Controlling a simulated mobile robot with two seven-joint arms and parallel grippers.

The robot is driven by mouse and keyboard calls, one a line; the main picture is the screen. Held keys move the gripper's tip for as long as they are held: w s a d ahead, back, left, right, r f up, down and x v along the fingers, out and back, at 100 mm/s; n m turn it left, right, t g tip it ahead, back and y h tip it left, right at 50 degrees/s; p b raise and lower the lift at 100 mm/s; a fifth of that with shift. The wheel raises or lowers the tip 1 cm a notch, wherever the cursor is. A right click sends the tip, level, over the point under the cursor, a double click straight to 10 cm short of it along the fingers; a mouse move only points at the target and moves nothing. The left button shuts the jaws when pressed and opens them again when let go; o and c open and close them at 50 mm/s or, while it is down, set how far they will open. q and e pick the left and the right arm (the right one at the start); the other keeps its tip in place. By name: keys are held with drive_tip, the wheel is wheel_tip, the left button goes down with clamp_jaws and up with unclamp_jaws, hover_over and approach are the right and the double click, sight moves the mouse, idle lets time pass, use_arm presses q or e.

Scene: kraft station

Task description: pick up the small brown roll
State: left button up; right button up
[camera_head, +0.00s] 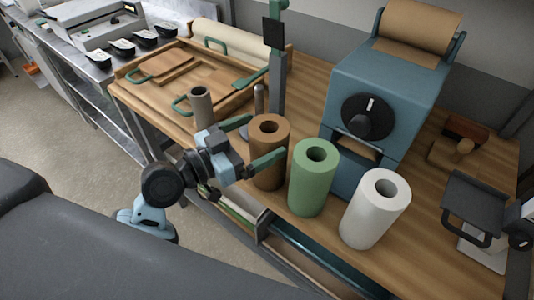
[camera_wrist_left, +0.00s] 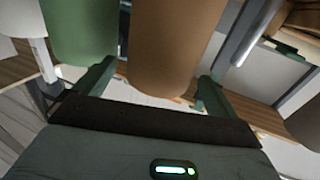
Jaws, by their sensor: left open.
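The small brown roll (camera_head: 268,172) stands upright on the wooden table, left of a green roll (camera_head: 313,183). My left gripper (camera_head: 268,137) is open, with one green finger on each side of the brown roll. In the left wrist view the brown roll (camera_wrist_left: 170,45) fills the space between the fingers (camera_wrist_left: 158,72), and gaps show beside it. The green roll (camera_wrist_left: 80,30) stands just outside the left finger there. Part of the brown roll is hidden behind a finger in the head view. My right gripper is not in view.
A white roll (camera_head: 375,212) stands right of the green one. A blue dispenser (camera_head: 382,90) with a black knob is behind the rolls. A wooden tray (camera_head: 130,98) lies at the far left.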

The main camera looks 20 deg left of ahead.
sight(269, 131)
use_arm(q)
drive_tip(key=x, duration=0.3)
drive_tip(key=shift+w+d+r+p, duration=0.1)
drive_tip(key=shift+w+r+p, duration=0.05)
drive_tip(key=shift+p, duration=0.15)
drive_tip(key=c, duration=1.8)
